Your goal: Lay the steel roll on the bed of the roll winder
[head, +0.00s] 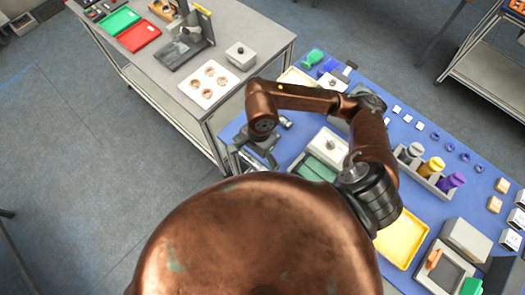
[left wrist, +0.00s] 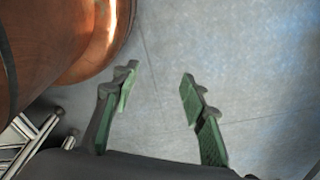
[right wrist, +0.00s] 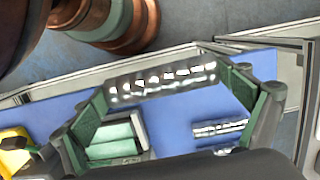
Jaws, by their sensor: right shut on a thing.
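In the right wrist view, the shiny steel roll (right wrist: 160,82) lies crosswise between the green-padded fingers of my right gripper (right wrist: 170,88). The gripper is shut on it, near the blue table's edge. In the head view, my right gripper (head: 252,155) hangs at the left edge of the blue table; the roll does not show clearly there. My left gripper (left wrist: 158,105) is open and empty above the grey floor in the left wrist view. I cannot tell for certain which thing is the roll winder.
A smaller silver piece (right wrist: 220,128) lies on the blue table (right wrist: 180,130). Green blocks (head: 313,170) and a white box (head: 327,148) stand beside my right gripper. A yellow tray (head: 402,238) lies nearer. A grey workbench (head: 255,85) stands at the back left.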

